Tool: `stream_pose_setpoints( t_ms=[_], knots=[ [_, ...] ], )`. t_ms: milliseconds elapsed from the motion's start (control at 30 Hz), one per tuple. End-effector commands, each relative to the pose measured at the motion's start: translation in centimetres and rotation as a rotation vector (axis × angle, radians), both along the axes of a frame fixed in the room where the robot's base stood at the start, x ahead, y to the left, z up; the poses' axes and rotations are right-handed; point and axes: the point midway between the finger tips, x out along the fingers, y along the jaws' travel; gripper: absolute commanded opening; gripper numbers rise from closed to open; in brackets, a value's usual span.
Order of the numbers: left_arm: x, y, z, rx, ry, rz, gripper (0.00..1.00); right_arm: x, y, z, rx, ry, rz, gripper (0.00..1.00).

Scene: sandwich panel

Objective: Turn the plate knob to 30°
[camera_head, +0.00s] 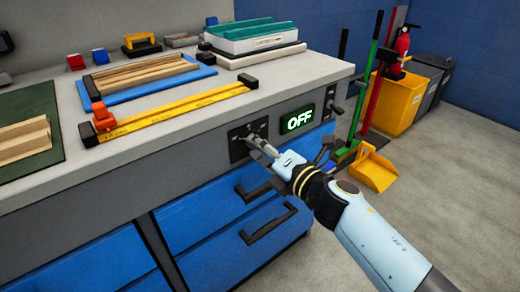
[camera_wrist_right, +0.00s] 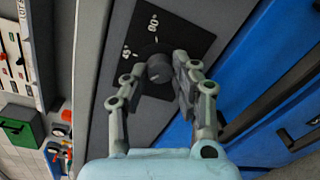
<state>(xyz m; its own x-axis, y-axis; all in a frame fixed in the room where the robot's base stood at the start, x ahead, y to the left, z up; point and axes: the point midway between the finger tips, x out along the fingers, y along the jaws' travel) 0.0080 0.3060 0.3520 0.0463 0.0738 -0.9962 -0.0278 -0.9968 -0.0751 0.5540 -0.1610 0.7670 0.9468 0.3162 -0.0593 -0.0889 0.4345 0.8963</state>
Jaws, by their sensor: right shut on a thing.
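The plate knob (camera_wrist_right: 158,69) is a dark round knob on a black plate (camera_wrist_right: 180,22) on the grey front of the bench. In the wrist view, white marks reading about 45° and 90° show beside it; the knob's exact angle is hard to read. My right gripper (camera_wrist_right: 163,62) has its two fingers on either side of the knob and is shut on it. In the head view the right gripper (camera_head: 258,142) reaches the black plate (camera_head: 236,151) from the right and mostly hides the knob. My left gripper is not in view.
Blue drawers (camera_head: 205,215) with black handles (camera_head: 268,225) lie below. A yellow bar clamp (camera_head: 175,108) lies on the worktop above. Open floor (camera_head: 470,200) is at right, with a yellow dustpan (camera_head: 374,168).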

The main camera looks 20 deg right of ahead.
Motion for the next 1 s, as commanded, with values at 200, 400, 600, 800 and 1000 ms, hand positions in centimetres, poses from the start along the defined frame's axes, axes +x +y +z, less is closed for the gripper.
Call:
stream_pose_setpoints(
  t_ms=[200,400,600,800,1000],
  knots=[
    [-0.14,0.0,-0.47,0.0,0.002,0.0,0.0,-0.18,0.05,-0.38,-0.084,-0.026,0.001,0.0],
    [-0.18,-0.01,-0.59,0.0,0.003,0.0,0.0,-0.19,0.05,-0.38,-0.12,-0.038,0.001,0.0],
    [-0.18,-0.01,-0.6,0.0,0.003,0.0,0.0,-0.2,0.05,-0.38,-0.129,-0.04,0.001,0.0],
    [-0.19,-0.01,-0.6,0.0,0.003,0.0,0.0,-0.2,0.05,-0.39,-0.129,-0.04,0.001,0.0],
    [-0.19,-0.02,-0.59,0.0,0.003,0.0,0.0,-0.16,0.03,-0.3,-0.128,-0.041,0.0,0.48]
  ],
)
